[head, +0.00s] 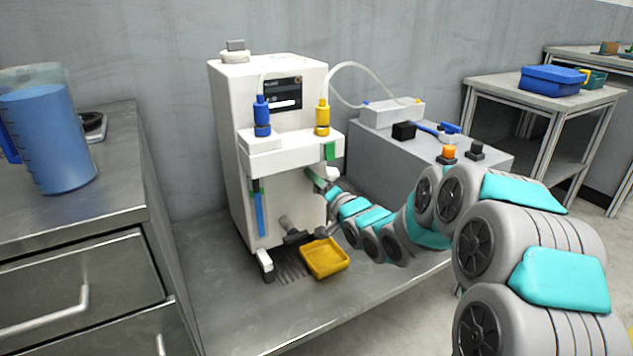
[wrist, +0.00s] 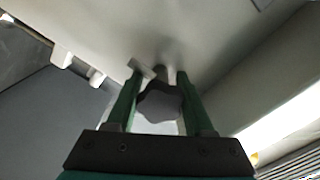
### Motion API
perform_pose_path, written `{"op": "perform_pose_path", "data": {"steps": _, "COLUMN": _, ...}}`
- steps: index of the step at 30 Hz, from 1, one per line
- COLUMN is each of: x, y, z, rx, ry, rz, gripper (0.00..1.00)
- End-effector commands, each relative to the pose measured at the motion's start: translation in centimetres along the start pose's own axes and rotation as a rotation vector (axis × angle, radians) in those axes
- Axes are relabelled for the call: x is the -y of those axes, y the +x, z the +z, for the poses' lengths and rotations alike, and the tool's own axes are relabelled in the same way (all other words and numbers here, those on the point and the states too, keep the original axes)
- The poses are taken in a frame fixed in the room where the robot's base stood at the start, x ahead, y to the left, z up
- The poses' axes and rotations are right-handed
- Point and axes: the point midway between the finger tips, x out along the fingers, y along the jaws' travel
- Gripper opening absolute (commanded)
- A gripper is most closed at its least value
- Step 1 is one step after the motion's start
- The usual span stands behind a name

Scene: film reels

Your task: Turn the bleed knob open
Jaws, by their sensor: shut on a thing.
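The white machine (head: 285,150) stands on a low metal bench. In the wrist view, the grey lobed bleed knob (wrist: 159,105) sits on a short stem under a pale surface of the machine. My gripper (wrist: 158,84) has its two green fingers on either side of the knob and is shut on it. A small light lever-like piece (wrist: 141,69) shows by the left fingertip. In the head view, my gripper (head: 314,176) reaches in at the machine's right front, under its white ledge. The knob is hidden there, and I cannot tell how far it is turned.
A yellow tray (head: 325,258) lies below my arm, beside a dark grey fitting (head: 292,234). Blue (head: 262,116) and yellow (head: 322,117) bottles stand on the ledge. A grey box (head: 430,160) is behind my arm. A blue jug (head: 48,135) stands on the left cabinet.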

Motion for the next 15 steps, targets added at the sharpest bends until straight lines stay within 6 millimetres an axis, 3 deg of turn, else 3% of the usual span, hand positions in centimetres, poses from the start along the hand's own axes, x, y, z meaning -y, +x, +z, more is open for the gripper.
{"op": "perform_pose_path", "data": {"steps": 5, "x": -0.05, "y": -0.01, "z": 0.01, "rx": 0.000, "ry": 0.000, "rz": 0.001, "gripper": 0.00}}
{"op": "perform_pose_path", "data": {"steps": 15, "x": -0.10, "y": -0.02, "z": 0.02, "rx": 0.000, "ry": -0.039, "rz": 0.001, "gripper": 0.00}}
